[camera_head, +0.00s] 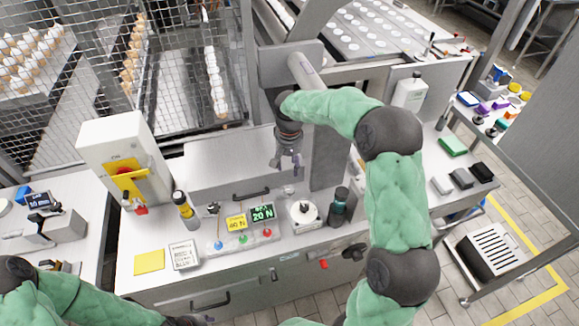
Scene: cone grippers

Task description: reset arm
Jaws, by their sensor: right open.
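My right arm, in a green sleeve with dark joints, rises from the bottom right and bends over to the middle. My right gripper (288,160) points down, open and empty, in front of the grey machine housing and above the back of the steel worktop (150,285). It seems apart from anything below it. My left arm, also green-sleeved, lies low at the bottom left. Its end, near the worktop's front edge, is dark and mostly cut off by the frame, so the state of my left gripper does not show.
On the worktop stand a yellow-topped bottle (184,207), a panel with a green display (263,213), a white round device (304,214) and a dark bottle (339,206). A control box (120,150) with a red-yellow switch stands left. A white bottle (411,92) stands behind my right arm.

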